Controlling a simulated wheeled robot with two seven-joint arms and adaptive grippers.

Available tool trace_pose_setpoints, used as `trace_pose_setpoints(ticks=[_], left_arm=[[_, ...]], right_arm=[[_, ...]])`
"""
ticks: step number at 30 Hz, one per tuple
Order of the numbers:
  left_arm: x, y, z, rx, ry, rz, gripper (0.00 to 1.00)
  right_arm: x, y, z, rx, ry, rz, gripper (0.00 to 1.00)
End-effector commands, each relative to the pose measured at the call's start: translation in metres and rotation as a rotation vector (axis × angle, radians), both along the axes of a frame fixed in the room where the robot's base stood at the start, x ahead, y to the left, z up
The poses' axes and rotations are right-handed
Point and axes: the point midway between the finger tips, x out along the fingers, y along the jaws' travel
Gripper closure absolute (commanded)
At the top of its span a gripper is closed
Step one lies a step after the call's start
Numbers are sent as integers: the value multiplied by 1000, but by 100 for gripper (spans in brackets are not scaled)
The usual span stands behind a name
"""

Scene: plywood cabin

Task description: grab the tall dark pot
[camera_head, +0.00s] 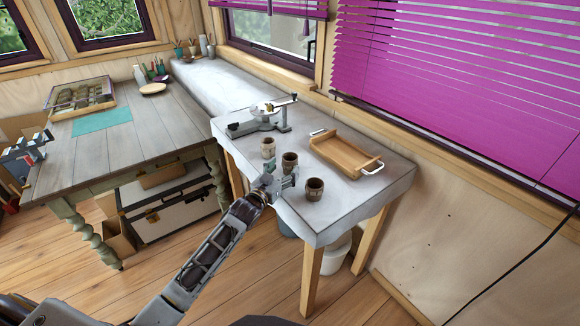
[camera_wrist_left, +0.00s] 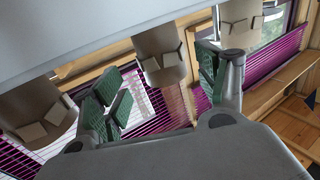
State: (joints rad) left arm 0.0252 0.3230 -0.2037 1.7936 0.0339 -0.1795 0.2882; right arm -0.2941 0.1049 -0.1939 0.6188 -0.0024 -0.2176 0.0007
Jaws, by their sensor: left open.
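Three small pots stand upright on the pale table (camera_head: 345,205). The middle dark pot (camera_head: 290,161) looks fairly tall; a wide dark brown pot (camera_head: 314,189) is to its right and nearer, and a lighter pot (camera_head: 268,147) is to its left. My left gripper (camera_head: 281,180) is open at the table's near edge, just in front of the middle pot. In the left wrist view, which is upside down, the middle pot (camera_wrist_left: 160,55) shows between the spread green-padded fingers, apart from them. My right gripper is not in view.
A wooden tray (camera_head: 345,154) with pale handles lies behind the pots. A grey balance scale (camera_head: 262,118) stands at the back left of the table. A plank workbench (camera_head: 140,130) is at the left. The table's right front is clear.

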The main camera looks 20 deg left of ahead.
Motion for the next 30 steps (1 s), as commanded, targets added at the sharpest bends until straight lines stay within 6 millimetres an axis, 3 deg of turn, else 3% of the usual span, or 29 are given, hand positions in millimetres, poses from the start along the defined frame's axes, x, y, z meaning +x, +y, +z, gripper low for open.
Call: trace_pose_setpoints(ticks=[15, 30], left_arm=[[38, -5, 2, 0, 0, 0, 27], [41, -5, 2, 0, 0, 0, 27]], right_arm=[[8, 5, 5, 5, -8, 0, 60], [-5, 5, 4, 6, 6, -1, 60]])
